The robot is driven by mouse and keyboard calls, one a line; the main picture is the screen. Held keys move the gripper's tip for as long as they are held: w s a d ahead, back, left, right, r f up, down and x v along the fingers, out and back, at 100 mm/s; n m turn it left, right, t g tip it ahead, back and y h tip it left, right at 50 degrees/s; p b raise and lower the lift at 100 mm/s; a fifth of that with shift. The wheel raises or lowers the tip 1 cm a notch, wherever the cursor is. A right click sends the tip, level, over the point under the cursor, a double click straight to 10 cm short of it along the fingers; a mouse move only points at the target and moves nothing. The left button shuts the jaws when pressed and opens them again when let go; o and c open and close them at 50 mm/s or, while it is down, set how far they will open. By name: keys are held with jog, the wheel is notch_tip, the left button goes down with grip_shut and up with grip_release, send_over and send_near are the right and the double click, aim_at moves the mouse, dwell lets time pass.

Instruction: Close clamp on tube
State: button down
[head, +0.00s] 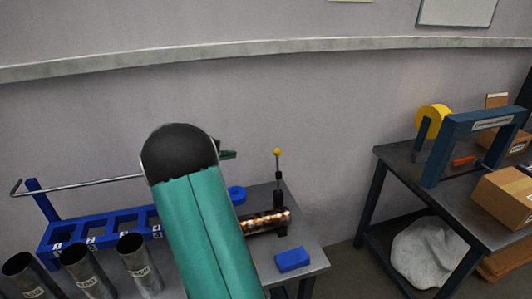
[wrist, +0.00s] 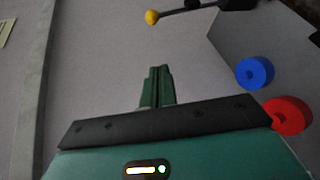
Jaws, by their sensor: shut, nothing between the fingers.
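The clamp (head: 278,192) is at the right end of the bench, with its dark lever standing upright and a yellow knob (head: 277,152) on top. A copper-coloured tube (head: 264,222) lies beside its base, partly hidden by my arm. In the wrist view the yellow knob (wrist: 152,17) and lever (wrist: 188,9) show at the top, beyond my fingers. My gripper (head: 230,155) is shut and empty, in the air left of the knob and apart from it. Its green fingers are together in the wrist view (wrist: 157,72).
A blue rack (head: 92,231) and several metal cylinders (head: 137,265) stand on the left. A blue block (head: 292,260) lies at the bench front. A blue ring (wrist: 255,72) and red ring (wrist: 287,115) show right. A second table (head: 400,165) with boxes stands right.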

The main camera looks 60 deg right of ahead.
aim_at(277, 152)
jog(key=d+f+n+h, duration=0.1)
jog(key=d+f+h, duration=0.1)
jog(key=d+f, duration=0.3)
jog(key=d, duration=0.3)
jog(key=shift+s+d+f+g, duration=0.3)
jog(key=shift+s+d+g, duration=0.05)
jog(key=shift+g, duration=0.05)
jog(key=s+d, duration=0.6)
jog(key=d, duration=0.1)
jog(key=shift+s, duration=0.2)
jog(key=shift+a, duration=0.1)
